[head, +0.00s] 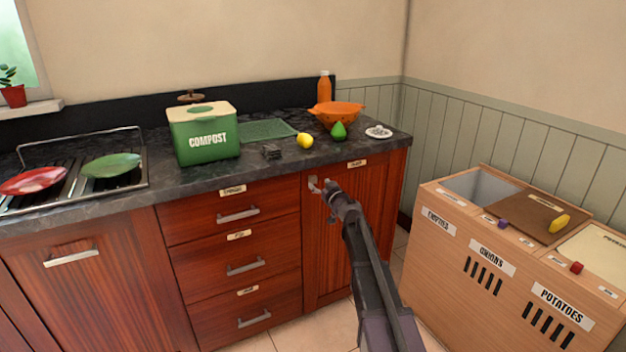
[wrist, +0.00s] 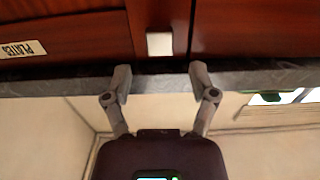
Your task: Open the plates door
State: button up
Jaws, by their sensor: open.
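The plates door (head: 385,205) is the dark red wooden cabinet door at the right end of the counter, and it looks shut. Its label (head: 357,163) reads PLATES, upside down, in the wrist view (wrist: 22,49). A small metal handle (head: 313,181) sits near the door's upper left edge; it also shows at the top middle of the wrist view (wrist: 160,44). My gripper (head: 323,186) is close to the handle. In the wrist view my gripper (wrist: 160,80) is open and empty, one finger on each side of the handle's line, with the handle beyond the fingertips. My arm hides part of the door.
Three drawers (head: 235,215) are left of the door. The counter (head: 270,168) above holds a green compost bin (head: 205,135), an orange colander (head: 337,113), a pear (head: 339,131) and a lemon (head: 305,140). A wooden vegetable box (head: 450,265) stands right, with floor between.

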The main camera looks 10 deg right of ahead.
aim_at(314, 179)
jog(key=shift+x, duration=2.6)
grip_shut()
